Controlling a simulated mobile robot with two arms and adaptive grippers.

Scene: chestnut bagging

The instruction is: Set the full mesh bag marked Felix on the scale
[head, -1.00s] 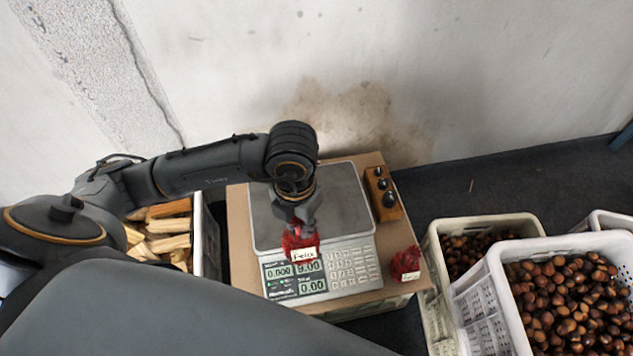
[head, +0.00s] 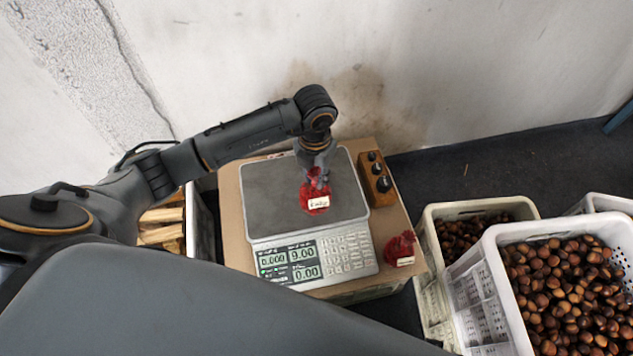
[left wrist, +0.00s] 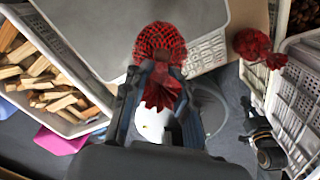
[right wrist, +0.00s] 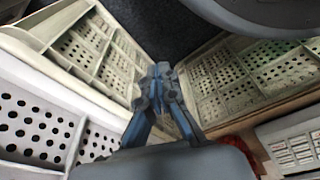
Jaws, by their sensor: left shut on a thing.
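The red mesh bag (head: 313,197) with a white label hangs in my left gripper (head: 318,172), over the plate of the scale (head: 272,205). The label's writing is blurred now; it looked like Felix a second ago. In the left wrist view the bag (left wrist: 160,42) is round and full, its gathered neck between the shut fingers. My right gripper (right wrist: 158,75) looks shut and empty, above the crates.
A second red bag (head: 399,248) with a label lies on the cardboard right of the scale. A wooden block with dark weights (head: 376,180) stands at the plate's right. Chestnut crates (head: 487,262) stand at the right, a firewood crate (head: 203,222) at the left. The plate's left half is clear.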

